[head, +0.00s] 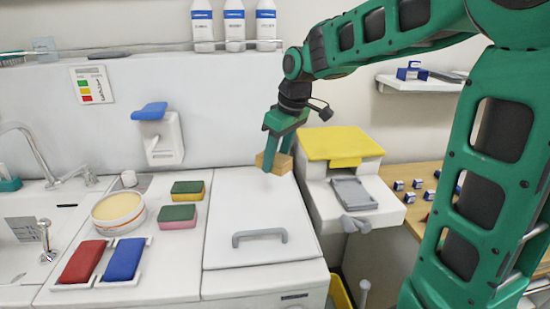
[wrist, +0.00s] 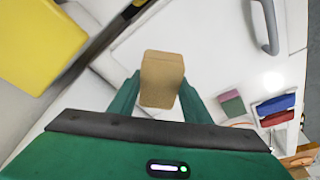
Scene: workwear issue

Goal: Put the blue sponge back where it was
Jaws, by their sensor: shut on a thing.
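The blue sponge (head: 123,260) lies in a white tray (head: 99,284) at the front left of the worktop, just right of a red sponge (head: 82,262). In the wrist view the blue sponge (wrist: 276,105) and the red sponge (wrist: 277,118) show small at the right. My gripper (head: 277,154) is above the back of the white lid, well right of the blue sponge. It is shut on a tan block (head: 284,164), which also fills the middle of the wrist view (wrist: 161,80) between the fingers.
Two green-topped sponges (head: 187,190) (head: 178,216) and a round tub (head: 118,211) stand left of the white lid with its grey handle (head: 259,236). A white machine with a yellow top (head: 340,143) is close on the right. A blue-topped dispenser (head: 160,138) hangs behind.

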